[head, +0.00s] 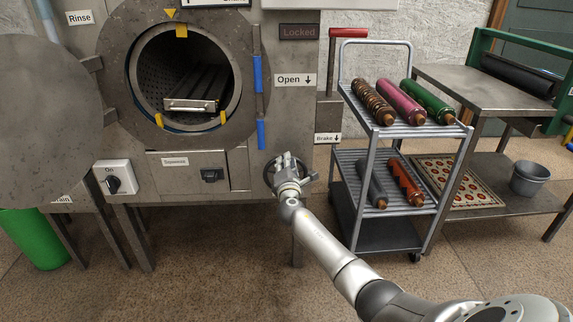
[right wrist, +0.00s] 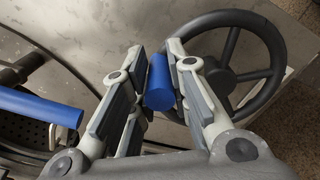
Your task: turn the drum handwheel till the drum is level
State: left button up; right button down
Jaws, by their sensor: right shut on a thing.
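The drum (head: 185,80) shows through the round machine opening, with a rack (head: 192,104) inside. A yellow tab (head: 181,31) on its rim sits a little right of and below the yellow triangle (head: 170,14) on the frame. The grey handwheel (head: 270,180) is on the machine front, below right of the opening, partly hidden by my right gripper (head: 288,165). In the right wrist view the handwheel (right wrist: 262,38) has spokes, and my right gripper (right wrist: 160,90) is shut on its blue knob (right wrist: 160,80). My left gripper is out of view.
Blue handles (head: 257,73) stand beside the opening; one shows in the right wrist view (right wrist: 35,105). The round door (head: 40,110) hangs open at left. A cart (head: 410,131) with several rollers and a metal table (head: 480,85) stand at right.

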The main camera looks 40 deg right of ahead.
jog(key=c, duration=1.4)
grip_release()
jog(key=shift+a+f, duration=0.1)
jog(key=shift+a, duration=0.05)
jog(key=shift+c, duration=0.2)
jog(key=shift+o, duration=0.6)
jog(key=shift+s+a, duration=0.1)
jog(key=shift+a, duration=0.05)
jog(key=shift+s+a+f, duration=0.15)
jog(key=shift+s, duration=0.05)
jog(key=v, duration=1.1)
jog(key=shift+d+r, duration=0.25)
jog(key=shift+s, duration=0.15)
